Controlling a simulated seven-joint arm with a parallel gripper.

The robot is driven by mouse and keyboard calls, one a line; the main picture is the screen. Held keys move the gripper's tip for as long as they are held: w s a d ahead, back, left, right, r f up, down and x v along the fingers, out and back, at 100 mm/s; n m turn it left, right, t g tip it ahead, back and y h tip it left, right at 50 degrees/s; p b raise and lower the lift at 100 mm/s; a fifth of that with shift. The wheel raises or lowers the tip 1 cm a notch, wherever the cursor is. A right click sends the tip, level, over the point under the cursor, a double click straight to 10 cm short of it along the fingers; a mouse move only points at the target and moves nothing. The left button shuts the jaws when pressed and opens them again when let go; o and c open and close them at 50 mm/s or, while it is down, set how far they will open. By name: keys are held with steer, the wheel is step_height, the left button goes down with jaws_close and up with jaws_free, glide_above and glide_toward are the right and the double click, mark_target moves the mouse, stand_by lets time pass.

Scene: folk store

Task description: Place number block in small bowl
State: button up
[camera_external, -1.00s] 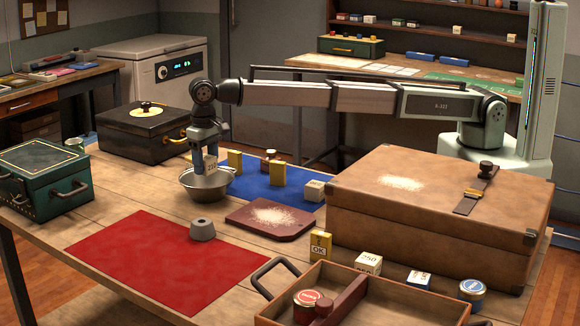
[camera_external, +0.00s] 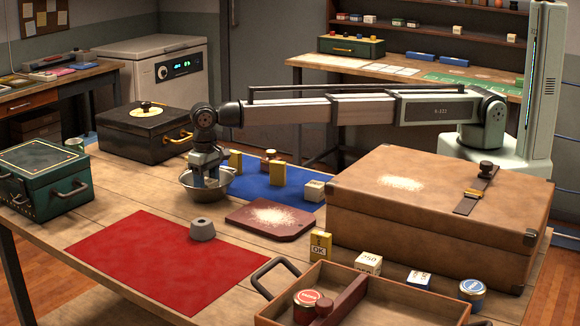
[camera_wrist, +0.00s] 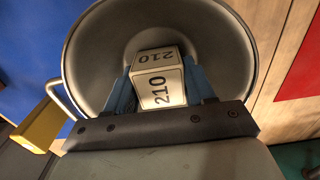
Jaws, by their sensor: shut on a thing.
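The number block (camera_wrist: 158,88) is cream-white and marked "210". In the wrist view it sits between the two blue fingers of my gripper (camera_wrist: 160,92), which is shut on it. The small bowl (camera_wrist: 228,52) is a grey metal bowl around and beneath the block; the block is inside its rim. In the external view my gripper (camera_external: 207,182) points down into the bowl (camera_external: 222,190), and the block is hidden there by the bowl wall and fingers. Whether the block touches the bowl floor cannot be told.
A blue mat (camera_external: 248,189) with yellow blocks (camera_external: 278,174) lies right of the bowl. A grey weight (camera_external: 203,230) stands on the red mat (camera_external: 150,262) in front. A board (camera_external: 240,217) with powder, a black box (camera_external: 125,140) and a brown case (camera_external: 345,212) are around.

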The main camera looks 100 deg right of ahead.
mark_target(207, 181)
steer(key=o, duration=0.8)
steer(key=shift+c, duration=0.2)
step_height(207, 181, up, 12)
steer(key=shift+r, duration=0.15)
